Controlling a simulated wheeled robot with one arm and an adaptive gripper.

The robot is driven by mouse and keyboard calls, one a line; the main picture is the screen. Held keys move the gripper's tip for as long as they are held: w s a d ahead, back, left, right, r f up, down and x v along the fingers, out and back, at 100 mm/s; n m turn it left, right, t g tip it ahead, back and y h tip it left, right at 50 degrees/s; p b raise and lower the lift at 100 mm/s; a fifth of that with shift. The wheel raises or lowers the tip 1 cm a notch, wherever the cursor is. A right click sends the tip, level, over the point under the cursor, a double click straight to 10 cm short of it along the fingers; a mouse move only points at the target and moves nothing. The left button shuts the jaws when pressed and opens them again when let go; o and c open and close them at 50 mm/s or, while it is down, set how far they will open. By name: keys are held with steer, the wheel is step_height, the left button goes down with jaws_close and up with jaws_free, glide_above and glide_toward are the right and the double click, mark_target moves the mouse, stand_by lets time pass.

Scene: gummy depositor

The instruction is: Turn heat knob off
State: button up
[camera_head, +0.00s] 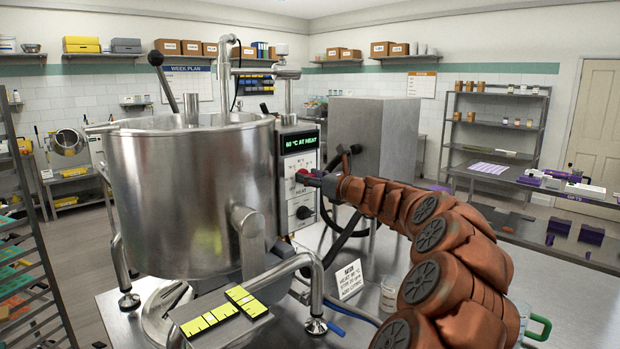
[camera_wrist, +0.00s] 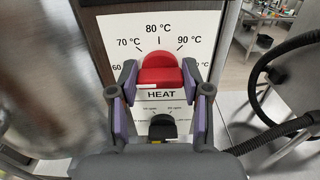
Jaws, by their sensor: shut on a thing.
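The red heat knob (camera_wrist: 160,70) sits on a white panel marked "HEAT" in the wrist view, with 70, 80 and 90 °C marks around it. In the head view the heat knob (camera_head: 303,176) shows at my gripper's tip. My gripper (camera_wrist: 160,82) has its two fingers on either side of the knob, shut on it. In the head view my gripper (camera_head: 312,179) reaches the panel from the right. The display (camera_head: 299,143) above reads "60 °C AT HEAT" in green. The knob's pointer is hard to make out.
A black knob (camera_wrist: 162,127) sits below the heat knob. The large steel kettle (camera_head: 190,200) stands left of the panel. A black hose (camera_wrist: 275,110) curves at the right. A small sign (camera_head: 349,279) and a clear beaker (camera_head: 389,295) stand on the steel table.

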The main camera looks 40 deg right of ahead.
steer(key=c, duration=0.3)
steer(key=shift+a, duration=0.2)
steer(key=shift+c, duration=0.8)
steer(key=shift+d, duration=0.1)
steer(key=shift+f+n+b, duration=0.1)
steer(key=shift+n+b, duration=0.2)
steer(key=shift+n, duration=0.1)
steer(key=shift+f+n+b, duration=0.1)
steer(key=shift+n+b, duration=3.1)
steer(key=shift+n, duration=0.8)
